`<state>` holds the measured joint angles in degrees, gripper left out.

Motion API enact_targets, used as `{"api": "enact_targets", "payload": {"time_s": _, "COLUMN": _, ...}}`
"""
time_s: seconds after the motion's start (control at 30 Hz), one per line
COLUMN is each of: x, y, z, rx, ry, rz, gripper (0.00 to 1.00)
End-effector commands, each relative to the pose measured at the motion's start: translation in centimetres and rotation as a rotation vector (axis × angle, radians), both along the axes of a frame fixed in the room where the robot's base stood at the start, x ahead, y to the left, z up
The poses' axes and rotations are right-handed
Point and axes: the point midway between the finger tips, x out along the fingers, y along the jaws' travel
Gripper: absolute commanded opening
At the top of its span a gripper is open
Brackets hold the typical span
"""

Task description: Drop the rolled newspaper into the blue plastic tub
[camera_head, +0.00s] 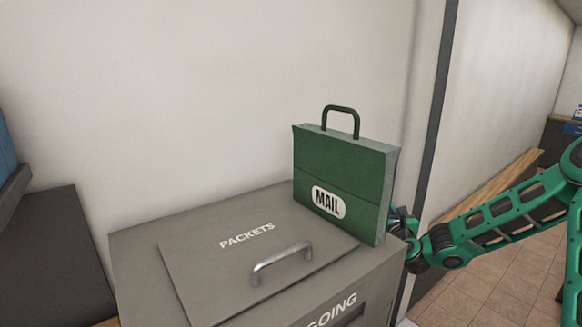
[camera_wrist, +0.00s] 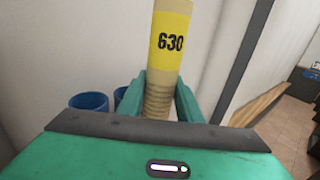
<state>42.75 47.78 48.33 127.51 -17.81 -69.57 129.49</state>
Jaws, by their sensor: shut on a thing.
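The rolled newspaper (camera_wrist: 170,48) is a cream roll with a yellow band marked 630. In the wrist view it stands upright between the green fingers of my gripper (camera_wrist: 160,94), which is shut on it. Its top runs out of the frame. Two blue round-rimmed containers, one at the left (camera_wrist: 88,103) and one partly hidden by my gripper (camera_wrist: 120,95), show below and to the left of the roll. I cannot tell which is the tub. In the head view my gripper (camera_head: 401,224) is partly hidden behind a green case, and neither newspaper nor tub shows.
The green MAIL case (camera_head: 338,170) stands on a grey box marked PACKETS (camera_head: 200,265), close to my gripper. A white wall (camera_head: 220,100) rises behind. A dark wall strip (camera_head: 437,110) and a wooden ledge (camera_head: 490,187) are to the right, with open tiled floor (camera_head: 490,285).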

Motion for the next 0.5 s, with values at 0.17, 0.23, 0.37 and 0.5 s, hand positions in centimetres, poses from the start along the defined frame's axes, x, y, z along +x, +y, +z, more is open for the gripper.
{"api": "enact_targets", "payload": {"time_s": 0.17, "x": -1.8, "y": 0.4, "z": -0.7, "rx": -0.002, "ry": 0.000, "rz": -0.017, "gripper": 0.07}}
{"api": "enact_targets", "payload": {"time_s": 0.23, "x": -2.0, "y": 0.4, "z": -0.8, "rx": 0.000, "ry": -0.001, "rz": -0.020, "gripper": 0.07}}
{"api": "enact_targets", "payload": {"time_s": 0.37, "x": -2.0, "y": 0.2, "z": -0.7, "rx": 0.000, "ry": -0.001, "rz": -0.023, "gripper": 0.07}}
{"api": "enact_targets", "payload": {"time_s": 0.5, "x": -2.0, "y": 0.2, "z": -0.8, "rx": 0.002, "ry": -0.001, "rz": -0.023, "gripper": 0.07}}
